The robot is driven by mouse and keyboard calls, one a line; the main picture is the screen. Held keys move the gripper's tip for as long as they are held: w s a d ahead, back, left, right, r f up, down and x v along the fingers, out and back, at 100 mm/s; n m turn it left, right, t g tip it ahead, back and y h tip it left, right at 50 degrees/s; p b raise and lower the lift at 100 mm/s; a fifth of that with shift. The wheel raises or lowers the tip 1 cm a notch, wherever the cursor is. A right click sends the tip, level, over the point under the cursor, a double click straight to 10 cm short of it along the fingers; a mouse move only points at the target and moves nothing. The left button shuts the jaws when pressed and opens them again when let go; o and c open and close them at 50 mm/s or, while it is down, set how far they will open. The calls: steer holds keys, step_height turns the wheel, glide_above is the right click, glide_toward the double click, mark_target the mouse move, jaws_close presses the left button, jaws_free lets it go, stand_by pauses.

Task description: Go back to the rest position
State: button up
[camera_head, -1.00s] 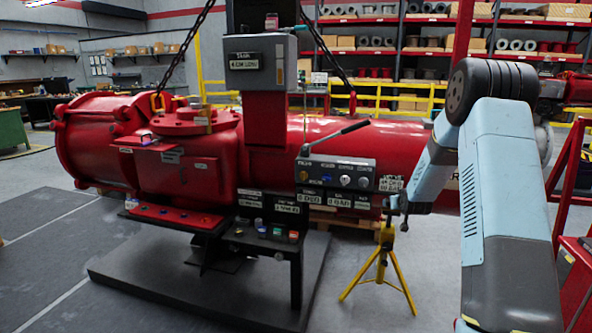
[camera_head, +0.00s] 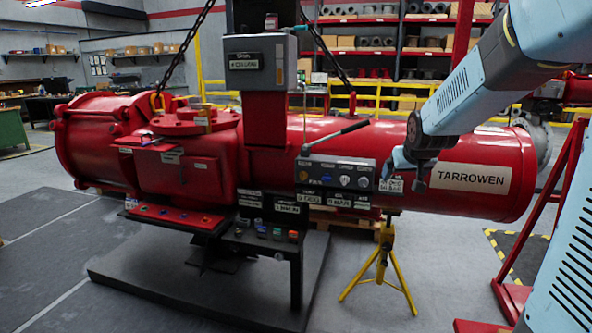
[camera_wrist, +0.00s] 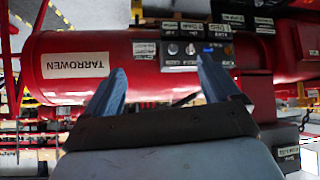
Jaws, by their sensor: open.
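My gripper (camera_head: 408,176) is in front of the right part of the red valve actuator (camera_head: 320,135), just right of its grey control panel (camera_head: 337,173). In the wrist view my gripper (camera_wrist: 160,75) shows two blue fingers spread apart with nothing between them. The picture there is turned, with the actuator's red cylinder (camera_wrist: 110,90) and the panel (camera_wrist: 195,52) beyond the fingers. My arm comes in from the upper right in the head view.
A lever (camera_head: 338,134) rises above the panel. A yellow stand (camera_head: 380,270) is under the cylinder. A red frame (camera_head: 560,200) stands at the right. Chains hang above the actuator. Open floor lies in front.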

steer(key=s+a+r+g, duration=0.1)
steer(key=s+a, duration=0.1)
steer(key=s, duration=1.3)
steer(key=s+a+r+g+y, duration=0.1)
steer(key=s+a+g, duration=0.1)
steer(key=s, duration=1.3)
steer(key=shift+s+a, duration=0.15)
steer(key=shift+a, duration=0.45)
